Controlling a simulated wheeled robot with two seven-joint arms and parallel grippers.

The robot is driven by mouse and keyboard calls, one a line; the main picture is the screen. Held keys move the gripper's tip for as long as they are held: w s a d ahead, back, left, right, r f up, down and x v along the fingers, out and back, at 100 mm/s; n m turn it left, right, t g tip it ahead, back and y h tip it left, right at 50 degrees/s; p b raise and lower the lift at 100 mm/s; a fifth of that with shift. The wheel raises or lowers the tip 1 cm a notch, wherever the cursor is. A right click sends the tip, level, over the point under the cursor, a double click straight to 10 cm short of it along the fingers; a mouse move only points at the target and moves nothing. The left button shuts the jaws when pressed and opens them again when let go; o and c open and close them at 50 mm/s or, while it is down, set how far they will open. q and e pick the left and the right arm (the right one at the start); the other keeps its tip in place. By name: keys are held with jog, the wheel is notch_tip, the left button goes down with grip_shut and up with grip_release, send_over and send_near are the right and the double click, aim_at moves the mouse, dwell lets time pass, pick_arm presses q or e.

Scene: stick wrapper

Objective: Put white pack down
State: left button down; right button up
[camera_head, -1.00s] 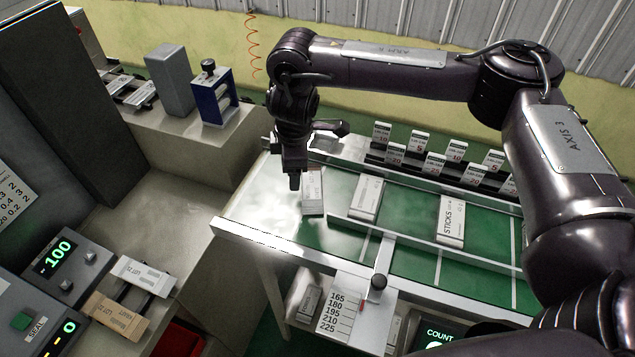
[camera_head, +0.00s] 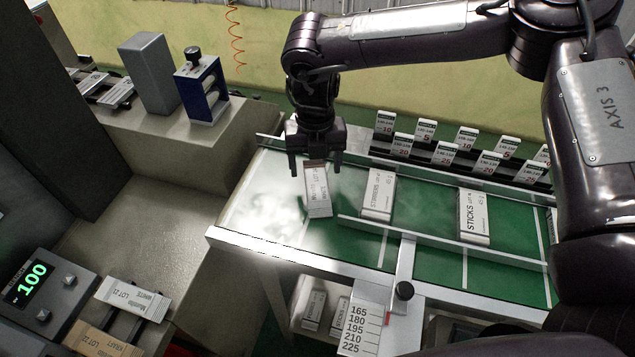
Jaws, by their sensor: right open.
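A white pack (camera_head: 318,199) with a brown-grey top end and printed lettering is at the left end of the green bed (camera_head: 345,238), turned slightly askew. It appears to rest on the bed. My right gripper (camera_head: 315,168) is over its far end, jaws pointing down and spread, one finger on each side of the pack with gaps showing. Two more white packs lie on the bed to the right: one (camera_head: 378,194) and one marked STICKS (camera_head: 473,216). My left gripper is not in view.
A metal rail (camera_head: 440,244) runs along the bed's front, and a rack of small label cards (camera_head: 443,153) stands behind it. A blue-framed device (camera_head: 202,92) and a grey block (camera_head: 152,75) stand at the back left. A display reading 100 (camera_head: 27,284) is at the lower left.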

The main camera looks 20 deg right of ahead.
aim_at(317, 181)
jog(key=f+p, duration=0.1)
jog(key=f, duration=0.2)
jog(key=shift+w+d+f+p, duration=0.2)
jog(key=shift+f+p, duration=0.15)
jog(key=shift+f, duration=0.5)
jog(key=c, duration=1.1)
jog(key=shift+r, duration=0.1)
